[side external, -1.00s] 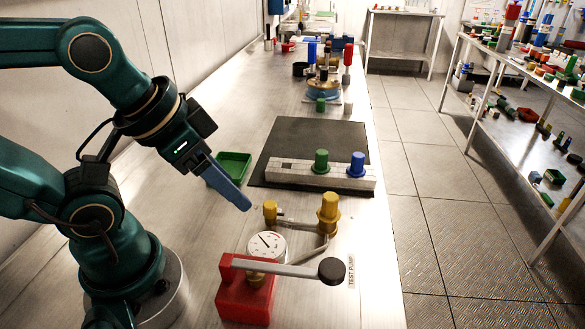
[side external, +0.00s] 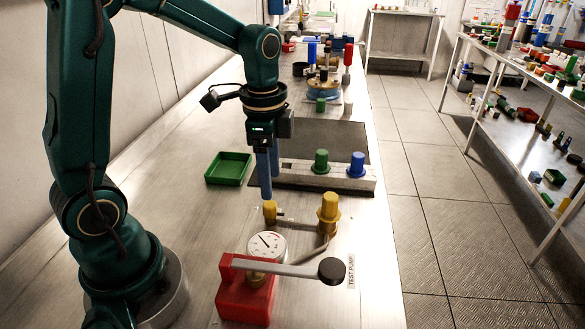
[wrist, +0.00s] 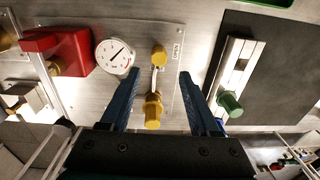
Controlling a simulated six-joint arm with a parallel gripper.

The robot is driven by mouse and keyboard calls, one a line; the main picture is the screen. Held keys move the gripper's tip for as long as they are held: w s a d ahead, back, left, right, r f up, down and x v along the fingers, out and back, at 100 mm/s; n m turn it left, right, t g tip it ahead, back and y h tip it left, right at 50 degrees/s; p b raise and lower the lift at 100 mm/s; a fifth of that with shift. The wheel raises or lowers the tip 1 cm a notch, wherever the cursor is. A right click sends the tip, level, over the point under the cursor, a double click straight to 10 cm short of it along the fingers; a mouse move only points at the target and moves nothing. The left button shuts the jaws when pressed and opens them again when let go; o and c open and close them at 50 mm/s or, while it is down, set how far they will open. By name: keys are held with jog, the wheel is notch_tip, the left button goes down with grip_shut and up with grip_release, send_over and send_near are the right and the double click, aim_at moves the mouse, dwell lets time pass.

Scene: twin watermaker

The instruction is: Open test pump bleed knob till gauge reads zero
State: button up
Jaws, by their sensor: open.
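The test pump has a red body (side external: 247,296) with a grey lever ending in a black ball (side external: 331,271). Its white gauge (side external: 267,246) has a dark needle off to one side; the numbers are too small to read. A small yellow knob (side external: 270,212) stands beside the gauge, and a taller yellow fitting (side external: 328,212) stands to its right. My gripper (side external: 268,195) points straight down, its blue fingertips just above or beside the small knob. In the wrist view, the open fingers (wrist: 158,75) have the small yellow knob (wrist: 158,57) between and slightly beyond their tips.
A grey block with a green knob (side external: 320,161) and a blue knob (side external: 357,164) lies behind, on a dark mat (side external: 340,133). A green tray (side external: 229,168) is at the left. A pipe (side external: 314,250) runs by the tall fitting.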

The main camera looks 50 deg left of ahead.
aim_at(270, 204)
jog(key=shift+s+a+f, duration=0.1)
jog(key=shift+f, duration=2.9)
grip_shut()
